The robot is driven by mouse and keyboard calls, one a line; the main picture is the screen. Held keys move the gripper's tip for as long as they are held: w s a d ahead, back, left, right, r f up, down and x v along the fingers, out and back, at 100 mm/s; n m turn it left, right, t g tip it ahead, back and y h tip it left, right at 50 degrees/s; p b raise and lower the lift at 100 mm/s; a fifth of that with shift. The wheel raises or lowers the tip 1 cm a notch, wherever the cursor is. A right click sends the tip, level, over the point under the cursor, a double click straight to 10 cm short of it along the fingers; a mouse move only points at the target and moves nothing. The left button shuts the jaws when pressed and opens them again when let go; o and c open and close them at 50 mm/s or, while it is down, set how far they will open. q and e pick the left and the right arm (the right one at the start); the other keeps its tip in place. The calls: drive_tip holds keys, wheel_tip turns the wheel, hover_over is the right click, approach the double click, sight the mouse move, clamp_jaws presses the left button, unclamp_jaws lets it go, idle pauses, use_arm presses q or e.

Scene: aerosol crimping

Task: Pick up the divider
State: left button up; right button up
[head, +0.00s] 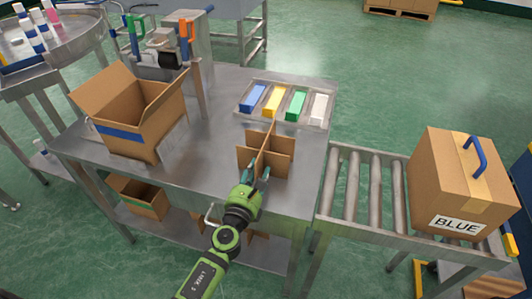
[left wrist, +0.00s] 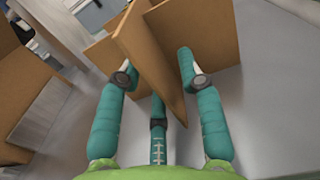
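The cardboard divider (head: 277,151), made of crossed brown panels, stands upright on the steel table near its front right part. My left gripper (head: 258,180) is at the near side of the divider. In the left wrist view, the teal fingers of the left gripper (left wrist: 157,64) are spread on either side of one panel of the divider (left wrist: 150,62). Gaps show beside the panel, so the fingers are around it and not closed on it. My right gripper is in neither view.
An open cardboard box (head: 147,125) with a blue stripe stands left on the table (head: 205,165). A tray (head: 244,111) with blue, yellow, green and white blocks lies behind the divider. A roller conveyor (head: 350,190) at right carries a closed box (head: 440,185) labelled BLUE.

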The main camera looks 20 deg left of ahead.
use_arm(q)
clamp_jaws()
drive_tip(key=shift+r, duration=0.1)
